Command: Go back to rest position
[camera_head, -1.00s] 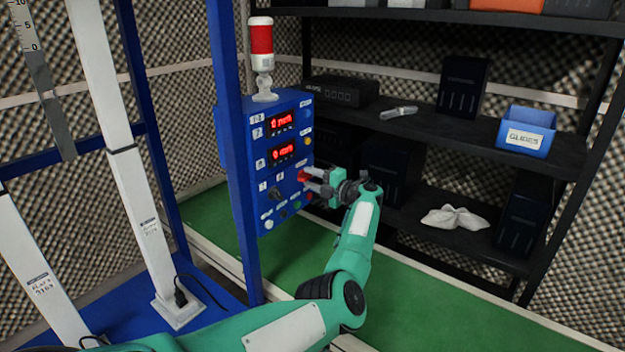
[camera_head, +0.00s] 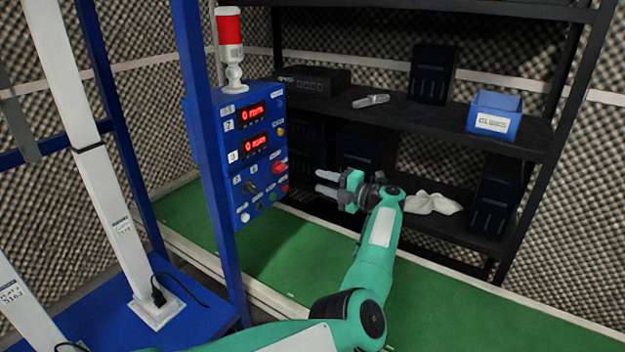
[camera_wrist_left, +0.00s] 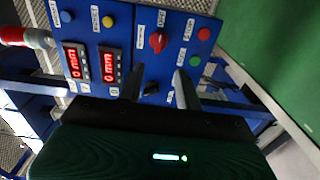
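My left gripper (camera_head: 322,182) is in front of the shelf, to the right of the blue control panel (camera_head: 222,150) and apart from it. Its two fingers point toward the panel with a gap between them and nothing held. The wrist view shows both fingers (camera_wrist_left: 160,85) spread, with the panel (camera_wrist_left: 125,30) beyond. The panel's red knob (camera_head: 280,167) shows also in the wrist view (camera_wrist_left: 158,41). A black knob (camera_wrist_left: 150,87) appears between the fingers there. Both red displays (camera_head: 254,130) show a zero. My right gripper is not in view.
A black shelf (camera_head: 470,135) stands behind my arm, with a blue bin (camera_head: 495,112), dark boxes and a white cloth (camera_head: 433,203). A blue post (camera_head: 205,130) and a red-topped signal lamp (camera_head: 230,45) stand at the panel. Green floor (camera_head: 440,285) is open at right.

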